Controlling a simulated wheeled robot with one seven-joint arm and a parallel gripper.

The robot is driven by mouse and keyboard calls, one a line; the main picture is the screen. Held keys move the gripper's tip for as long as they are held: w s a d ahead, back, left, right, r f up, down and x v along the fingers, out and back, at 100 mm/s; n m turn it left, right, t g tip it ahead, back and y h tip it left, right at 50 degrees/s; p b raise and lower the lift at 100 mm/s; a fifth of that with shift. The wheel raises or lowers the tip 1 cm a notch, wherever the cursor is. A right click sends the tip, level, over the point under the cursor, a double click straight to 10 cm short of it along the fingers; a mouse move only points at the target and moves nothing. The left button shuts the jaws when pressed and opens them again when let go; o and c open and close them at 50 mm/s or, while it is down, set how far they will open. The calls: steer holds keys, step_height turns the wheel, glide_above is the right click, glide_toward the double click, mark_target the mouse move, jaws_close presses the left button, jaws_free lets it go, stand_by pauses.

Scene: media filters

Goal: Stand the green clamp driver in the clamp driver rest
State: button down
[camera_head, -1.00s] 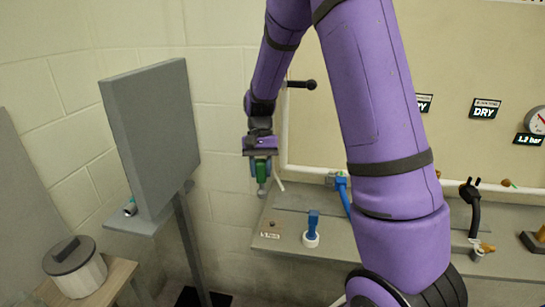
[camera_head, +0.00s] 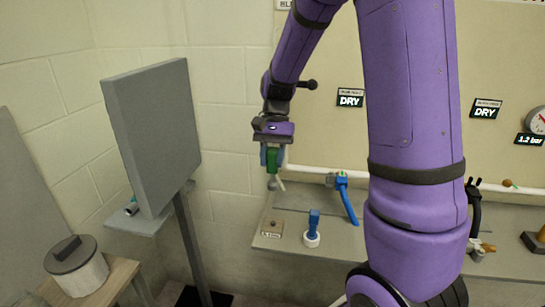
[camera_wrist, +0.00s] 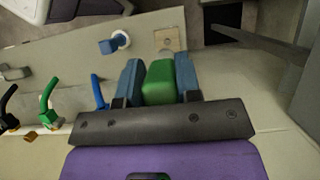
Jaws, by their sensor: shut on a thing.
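The green clamp driver (camera_head: 272,162) is held upright between the blue fingers of my gripper (camera_head: 272,155), with its grey tip pointing down. In the wrist view its green handle (camera_wrist: 159,82) fills the gap between the fingers. A small tan plate with a dark hole (camera_head: 272,228), probably the clamp driver rest, lies at the left end of the bench; its label is too small to read. It also shows in the wrist view (camera_wrist: 171,39), just beyond the fingers. The driver hangs above the bench, apart from the plate.
A blue-handled thing stands in a white round holder (camera_head: 312,239) just right of the plate. A blue lever (camera_head: 346,200) is on the pipe behind. A grey panel on a stand (camera_head: 155,140) and a lidded pot (camera_head: 78,270) are on the left.

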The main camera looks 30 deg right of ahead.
mark_target(273, 185)
steer(key=shift+f, duration=5.75)
steer(key=shift+f, duration=1.05)
steer(key=c, duration=0.7)
jaws_free()
steer(key=shift+c, duration=0.2)
steer(key=v, duration=1)
steer(key=shift+w+d+r, duration=0.15)
steer(key=shift+r, duration=0.4)
steer(key=s+a+r+n+t+h, duration=0.2)
steer(key=s+a+r+n+t, duration=0.25)
steer(key=s+r, duration=0.65)
steer(key=s+a+r+n+t, duration=0.2)
steer(key=s+r, duration=0.1)
steer(key=s, duration=0.3)
steer(key=s+a+r+n+t+h, duration=0.1)
steer(key=s+r+n+t, duration=0.1)
steer(key=s+r, duration=0.2)
steer(key=shift+s+a+r, duration=0.3)
steer(key=shift+s+a, duration=0.05)
steer(key=shift+s, duration=0.6)
